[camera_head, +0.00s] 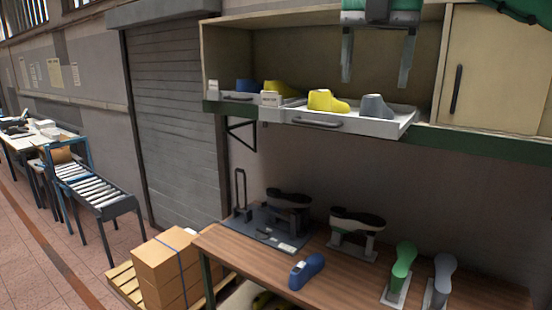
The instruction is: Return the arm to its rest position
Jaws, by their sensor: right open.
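My right gripper (377,62) shows at the top right in the head view, with its two fingers pointing down and spread apart. It is open and nothing is between the fingers. It hangs in front of the shelf, above an open white drawer (398,128). A yellow shoe last (327,100) and a grey shoe last (376,107) stand in that drawer, below the gripper and apart from it. Part of my right arm shows at the top right corner. My left gripper is out of view.
A second drawer (238,97) on the left holds blue and yellow lasts. A closed cabinet door (497,70) is on the right. Below, the wooden table (345,292) carries a blue last (307,270), shoe stands, a green last (402,264) and a grey one. Cardboard boxes (165,265) stand left.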

